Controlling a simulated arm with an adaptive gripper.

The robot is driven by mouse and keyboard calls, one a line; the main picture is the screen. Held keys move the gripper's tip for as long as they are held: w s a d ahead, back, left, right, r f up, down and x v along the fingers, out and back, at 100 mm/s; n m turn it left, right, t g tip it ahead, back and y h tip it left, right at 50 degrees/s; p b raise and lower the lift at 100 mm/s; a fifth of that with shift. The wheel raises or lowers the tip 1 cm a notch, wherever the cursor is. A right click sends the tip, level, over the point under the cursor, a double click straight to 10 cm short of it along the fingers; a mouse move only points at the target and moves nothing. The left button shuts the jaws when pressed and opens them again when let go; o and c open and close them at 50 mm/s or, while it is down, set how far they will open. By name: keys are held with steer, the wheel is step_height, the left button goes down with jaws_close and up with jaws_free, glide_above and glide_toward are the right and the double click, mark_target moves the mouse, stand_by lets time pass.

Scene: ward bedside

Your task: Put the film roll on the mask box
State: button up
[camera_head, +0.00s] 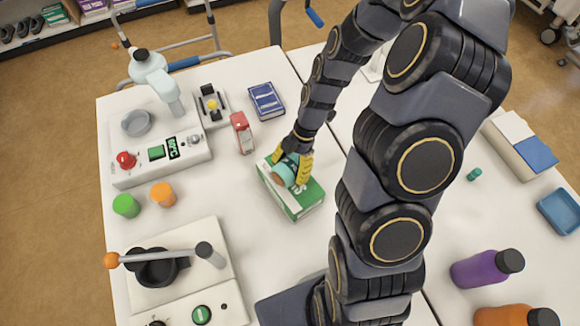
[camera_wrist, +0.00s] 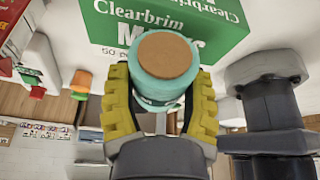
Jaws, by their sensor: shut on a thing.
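The film roll is a teal cylinder with a brown end (camera_wrist: 165,55). My gripper (camera_wrist: 163,108) is shut on it, with a yellow pad on each side. In the head view the roll (camera_head: 284,174) appears over the mask box (camera_head: 303,203), a green and white carton lying on the table. In the wrist view the green box face with "Clearbrim" lettering (camera_wrist: 215,30) is right behind the roll. I cannot tell whether the roll touches the box. My gripper (camera_head: 292,168) also hides part of the box's far end in the head view.
A red and white carton (camera_head: 242,133) and a blue box (camera_head: 266,101) stand behind the mask box.

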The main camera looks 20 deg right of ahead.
steer(key=shift+f, duration=0.5)
steer(key=shift+f, duration=0.15)
steer(key=o, duration=1)
steer(key=shift+o, duration=0.2)
